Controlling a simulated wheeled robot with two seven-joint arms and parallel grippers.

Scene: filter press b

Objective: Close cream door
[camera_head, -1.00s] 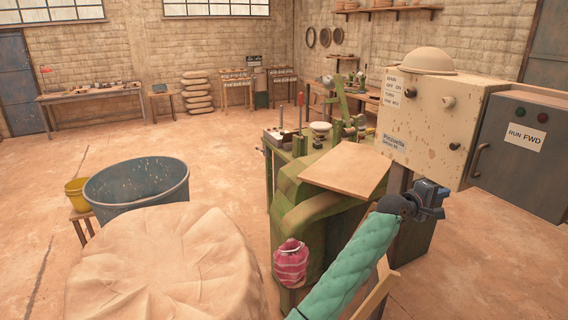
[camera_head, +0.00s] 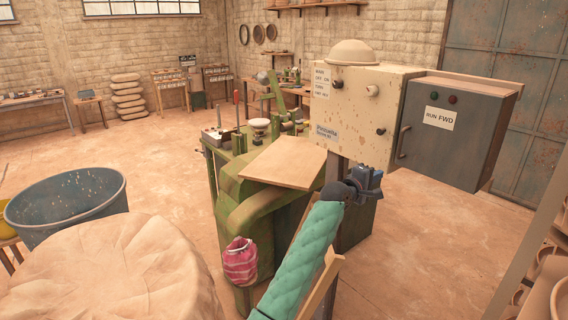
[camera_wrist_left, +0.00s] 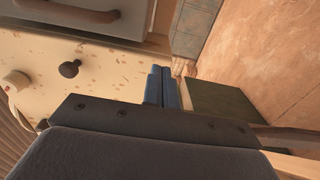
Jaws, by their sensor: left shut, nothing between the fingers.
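The cream door (camera_head: 357,125) is the speckled cream front of a wall-less raised box, with small labels and dark knobs. It looks flush with its box, but I cannot tell whether it is fully shut. In the left wrist view the cream surface (camera_wrist_left: 105,68) lies to the left of the fingers, with a black knob on it. My left gripper (camera_head: 372,182), at the end of my teal-sleeved arm, is below the cream door's lower edge, apart from it in the head view. Its blue fingers (camera_wrist_left: 162,88) are together and empty. My right gripper is out of view.
A grey cabinet (camera_head: 450,130) marked RUN FWD, with a handle, adjoins the cream box at right. A hard hat (camera_head: 352,52) sits on top. A green machine (camera_head: 255,205) with a tan board (camera_head: 285,163) stands at left. Shelves with pots (camera_head: 545,285) are at lower right.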

